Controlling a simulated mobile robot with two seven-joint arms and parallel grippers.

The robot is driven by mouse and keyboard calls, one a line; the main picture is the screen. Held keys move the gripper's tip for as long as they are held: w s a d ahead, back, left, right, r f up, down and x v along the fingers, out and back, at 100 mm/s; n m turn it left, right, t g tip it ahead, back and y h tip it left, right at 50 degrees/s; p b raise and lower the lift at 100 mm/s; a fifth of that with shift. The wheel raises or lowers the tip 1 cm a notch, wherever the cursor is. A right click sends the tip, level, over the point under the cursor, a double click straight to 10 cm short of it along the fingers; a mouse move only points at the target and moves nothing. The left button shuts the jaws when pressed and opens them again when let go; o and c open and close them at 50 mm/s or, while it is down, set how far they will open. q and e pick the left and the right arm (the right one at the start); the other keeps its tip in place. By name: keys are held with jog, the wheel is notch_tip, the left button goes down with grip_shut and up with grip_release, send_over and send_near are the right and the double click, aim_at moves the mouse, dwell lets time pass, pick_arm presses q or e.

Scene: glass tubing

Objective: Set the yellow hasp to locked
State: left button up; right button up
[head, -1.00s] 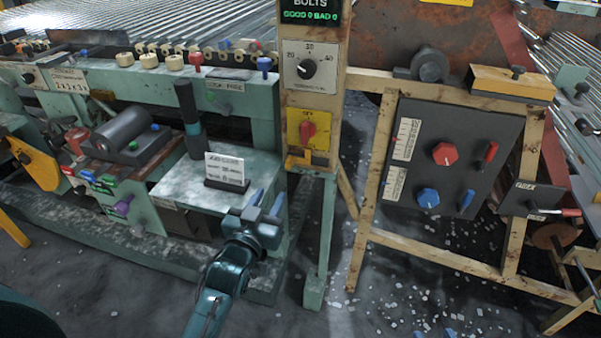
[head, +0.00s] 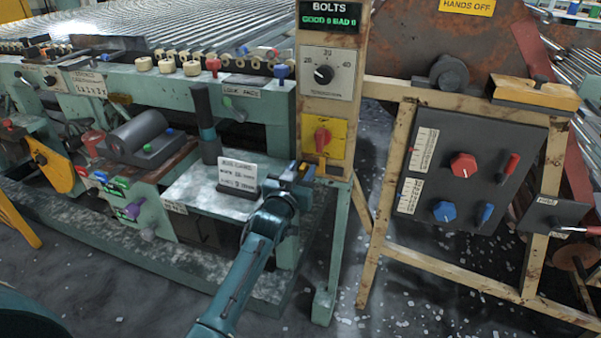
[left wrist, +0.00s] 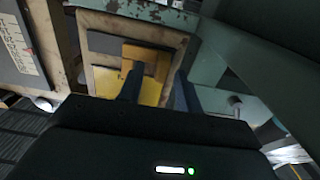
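The yellow hasp (head: 303,167) is low on the beige post, under the yellow plate (head: 324,138) with the red knob. In the head view my left gripper (head: 294,172) is in front of it and hides most of it. In the left wrist view an orange-yellow part of the hasp (left wrist: 148,56) shows close ahead. The two dark fingers of my left gripper (left wrist: 158,90) stand apart, one over the yellow and one right of it. I cannot tell whether they touch the hasp. My right gripper is not in view.
The teal bench with a small sign (head: 238,174) stands left of the post. Above the knob is a white dial (head: 325,73). A dark panel (head: 468,170) with red and blue knobs hangs on a beige frame to the right. Bare floor lies in front.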

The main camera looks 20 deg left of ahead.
pick_arm(q)
grip_shut()
dwell(0.3)
dwell(0.3)
